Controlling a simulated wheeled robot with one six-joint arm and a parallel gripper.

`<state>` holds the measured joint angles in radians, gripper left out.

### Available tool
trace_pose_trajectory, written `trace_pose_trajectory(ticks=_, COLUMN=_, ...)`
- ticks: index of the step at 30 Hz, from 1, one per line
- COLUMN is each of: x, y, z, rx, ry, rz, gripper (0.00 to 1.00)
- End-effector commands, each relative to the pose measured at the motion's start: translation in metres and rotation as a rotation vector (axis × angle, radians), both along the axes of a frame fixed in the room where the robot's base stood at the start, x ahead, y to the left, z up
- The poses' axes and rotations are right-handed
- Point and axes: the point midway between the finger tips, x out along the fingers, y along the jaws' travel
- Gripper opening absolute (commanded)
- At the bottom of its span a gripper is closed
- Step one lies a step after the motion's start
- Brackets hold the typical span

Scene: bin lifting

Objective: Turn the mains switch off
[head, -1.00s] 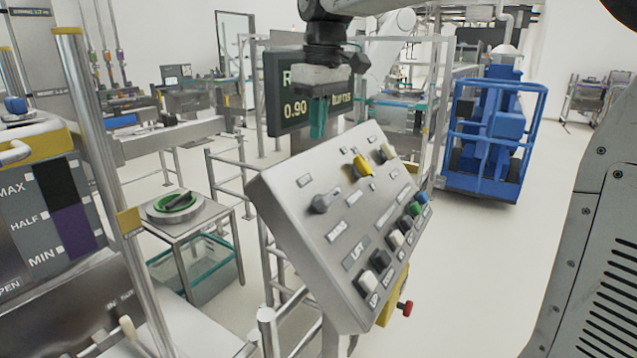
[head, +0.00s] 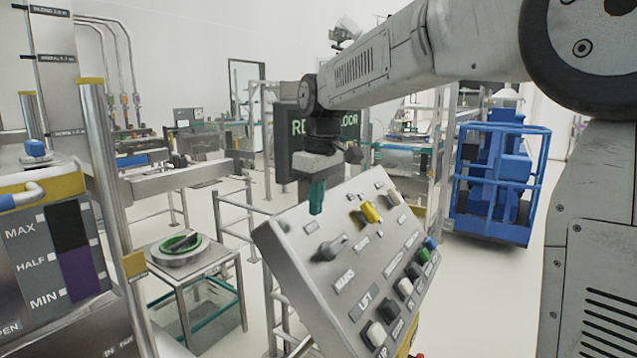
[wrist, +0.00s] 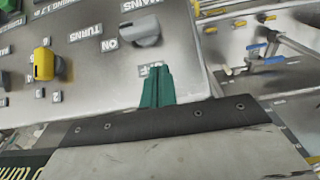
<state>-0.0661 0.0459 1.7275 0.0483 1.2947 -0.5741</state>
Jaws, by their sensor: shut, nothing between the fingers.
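The mains switch is a grey rotary knob (head: 331,248) on the sloped steel panel (head: 283,243), above the word MAINS. In the wrist view the knob (wrist: 140,32) sits beside the word ON, and I cannot tell for sure which way it points. A second label below the knob is partly hidden behind my fingers. My gripper (head: 316,210) has green fingers pressed together, empty, at the panel's upper left edge. In the wrist view the fingertips (wrist: 155,72) are just short of the knob, with a visible gap between them.
A yellow knob (head: 371,212) labelled TURNS is right of the switch. Several push buttons run along the panel's right side, including a green one (head: 423,256). A dark display (head: 285,140) stands behind my gripper. A blue caged machine (head: 495,170) stands at right.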

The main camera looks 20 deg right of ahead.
Motion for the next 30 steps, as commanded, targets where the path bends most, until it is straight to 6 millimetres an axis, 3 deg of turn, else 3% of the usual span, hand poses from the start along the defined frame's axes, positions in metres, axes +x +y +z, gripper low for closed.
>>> trace_pose_trajectory(ticks=4, x=0.001, y=0.002, z=-0.032, rx=-0.001, ry=0.004, rz=0.0, gripper=0.0)
trace_pose_trajectory(ticks=12, x=-0.017, y=-0.012, z=-0.055, rx=0.0, ry=0.001, rz=-0.001, gripper=0.0)
trace_pose_trajectory(ticks=30, x=-0.016, y=-0.019, z=-0.058, rx=-0.011, ry=-0.008, rz=0.002, gripper=0.0)
